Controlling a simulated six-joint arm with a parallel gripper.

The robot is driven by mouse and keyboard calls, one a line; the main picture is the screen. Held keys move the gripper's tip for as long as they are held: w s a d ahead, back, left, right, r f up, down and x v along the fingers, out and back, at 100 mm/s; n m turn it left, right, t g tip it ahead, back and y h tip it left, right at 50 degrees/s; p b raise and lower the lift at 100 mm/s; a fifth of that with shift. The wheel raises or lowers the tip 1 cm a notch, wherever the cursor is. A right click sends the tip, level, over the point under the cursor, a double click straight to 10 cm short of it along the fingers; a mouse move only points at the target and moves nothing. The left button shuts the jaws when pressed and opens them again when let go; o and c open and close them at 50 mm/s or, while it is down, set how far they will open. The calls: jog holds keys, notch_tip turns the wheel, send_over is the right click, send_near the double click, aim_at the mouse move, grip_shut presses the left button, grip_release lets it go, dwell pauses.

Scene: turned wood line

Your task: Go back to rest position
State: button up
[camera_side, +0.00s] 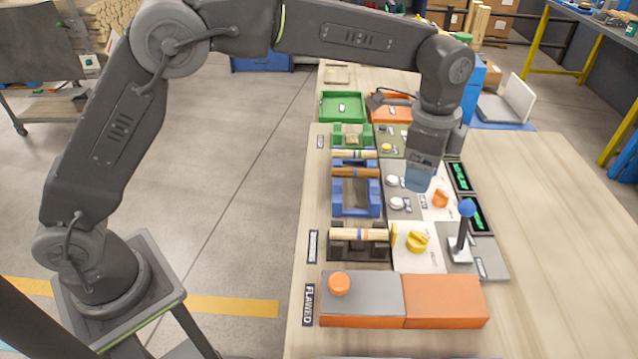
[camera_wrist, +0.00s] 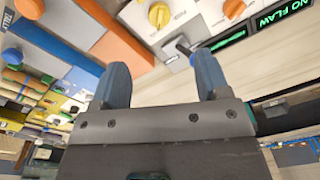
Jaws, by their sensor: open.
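My gripper (camera_side: 419,179) hangs above the control panel on the bench, apart from everything under it. In the wrist view its two blue fingers (camera_wrist: 161,64) stand wide apart with nothing between them. A turned wood piece with coloured bands (camera_side: 345,235) lies across the black cradle (camera_side: 343,250). More turned pieces (camera_side: 352,173) lie across the blue cradle (camera_side: 357,205) behind it.
The panel carries a yellow knob (camera_side: 417,242), an orange knob (camera_side: 440,198) and a blue-balled lever (camera_side: 466,209). The wrist view shows a screen reading "NO FLAW" (camera_wrist: 290,17). An orange box (camera_side: 446,301) stands in front, a green tray (camera_side: 343,107) behind. The bench's right side is clear.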

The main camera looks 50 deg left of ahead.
jog(key=s+a+r+n+t, duration=0.2)
jog(key=s+a+r+n, duration=0.5)
jog(key=s+a+r, duration=0.5)
jog(key=s+a+f+n+t, duration=0.1)
jog(key=s+a+f+n, duration=0.2)
jog(key=s, duration=0.4)
jog(key=s+a+f+n+t, duration=0.2)
jog(key=s+a+f+n, duration=0.1)
jog(key=s+a, duration=0.3)
jog(key=shift+s+f+n, duration=0.2)
jog(key=shift+s+n, duration=0.5)
jog(key=shift+s, duration=0.2)
jog(key=shift+d, duration=0.1)
